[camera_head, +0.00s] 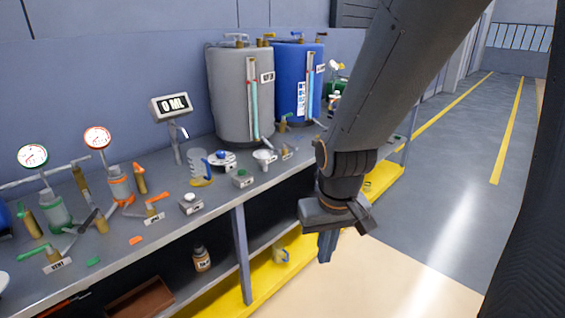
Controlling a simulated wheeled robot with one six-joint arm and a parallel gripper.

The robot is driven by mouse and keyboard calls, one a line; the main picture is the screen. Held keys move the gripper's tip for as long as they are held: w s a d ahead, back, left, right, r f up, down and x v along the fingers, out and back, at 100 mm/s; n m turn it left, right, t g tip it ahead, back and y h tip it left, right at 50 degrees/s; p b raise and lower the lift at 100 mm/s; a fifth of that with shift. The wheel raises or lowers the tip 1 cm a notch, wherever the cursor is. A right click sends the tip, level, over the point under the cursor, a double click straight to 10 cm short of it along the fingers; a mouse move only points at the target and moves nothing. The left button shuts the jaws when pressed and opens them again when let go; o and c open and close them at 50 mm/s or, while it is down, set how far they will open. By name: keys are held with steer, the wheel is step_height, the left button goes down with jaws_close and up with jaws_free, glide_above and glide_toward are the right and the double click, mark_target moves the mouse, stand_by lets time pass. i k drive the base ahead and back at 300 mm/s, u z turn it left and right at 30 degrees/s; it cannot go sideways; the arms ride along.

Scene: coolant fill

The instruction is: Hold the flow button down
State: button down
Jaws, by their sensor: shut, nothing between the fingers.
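Neither is touched. My gripper (325,250) hangs pointing down in front of the bench, to the right of both boxes and apart from them. It is shut and empty. A display (172,106) on a post reads 0 ML.
A grey tank (240,95) and a blue tank (294,85) stand at the back. A measuring jug (200,168) stands left of the green button box. A yellow lower shelf (245,290) runs below; open floor (400,270) lies right.

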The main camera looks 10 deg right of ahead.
mark_target(242, 172)
steer(key=z, duration=0.15)
steer(key=i, duration=1.15)
steer(key=u, duration=0.65)
